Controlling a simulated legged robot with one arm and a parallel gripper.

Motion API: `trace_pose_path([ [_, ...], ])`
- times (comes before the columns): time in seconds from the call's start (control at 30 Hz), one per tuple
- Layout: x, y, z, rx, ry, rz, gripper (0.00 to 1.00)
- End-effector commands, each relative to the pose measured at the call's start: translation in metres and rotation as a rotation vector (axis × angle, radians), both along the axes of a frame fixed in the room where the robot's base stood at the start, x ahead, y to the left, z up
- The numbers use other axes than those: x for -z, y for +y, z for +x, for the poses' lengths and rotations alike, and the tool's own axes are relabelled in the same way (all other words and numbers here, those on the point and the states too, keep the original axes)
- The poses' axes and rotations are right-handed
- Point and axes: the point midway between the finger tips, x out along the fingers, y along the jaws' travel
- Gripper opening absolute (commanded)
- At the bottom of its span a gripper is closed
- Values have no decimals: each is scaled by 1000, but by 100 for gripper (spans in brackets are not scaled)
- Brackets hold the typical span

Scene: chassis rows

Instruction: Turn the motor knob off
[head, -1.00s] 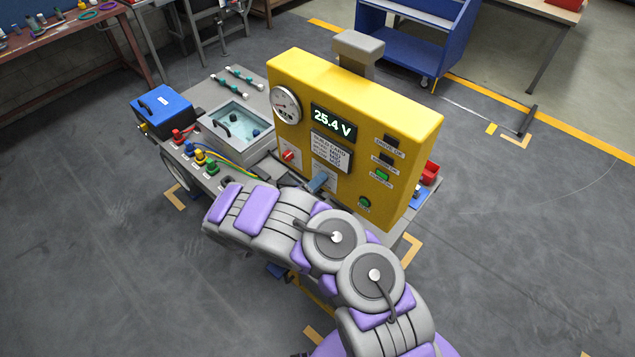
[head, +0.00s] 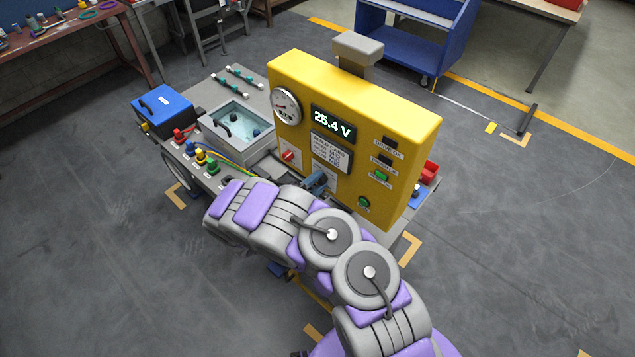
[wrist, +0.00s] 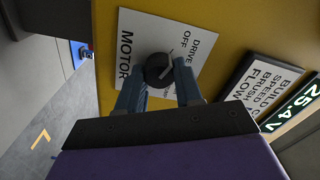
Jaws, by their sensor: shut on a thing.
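The motor knob (wrist: 158,70) is a round black dial on a white plate (wrist: 132,28) lettered MOTOR, OFF and DRIVE, which appears turned on its side in the wrist view. A thin light mark on the knob points towards the lettering; I cannot tell exactly which word it meets. My gripper (wrist: 160,80) has its two blue-grey fingers on either side of the knob and is shut on it. In the head view my gripper (head: 316,181) is at the lower front of the yellow panel (head: 405,130), and it hides the knob there.
A red knob (head: 289,155) is left of my gripper on the panel. A green button (head: 364,202) and a green lamp (head: 382,176) are to its right. The display (head: 333,122) reads 25.4 V.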

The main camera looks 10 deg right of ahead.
Motion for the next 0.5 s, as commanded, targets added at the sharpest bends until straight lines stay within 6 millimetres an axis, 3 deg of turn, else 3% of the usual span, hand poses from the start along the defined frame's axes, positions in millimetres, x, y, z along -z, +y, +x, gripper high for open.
trace_pose_path([
  [0.5, 2, 3, 1, -9, 31, -17, 5],
])
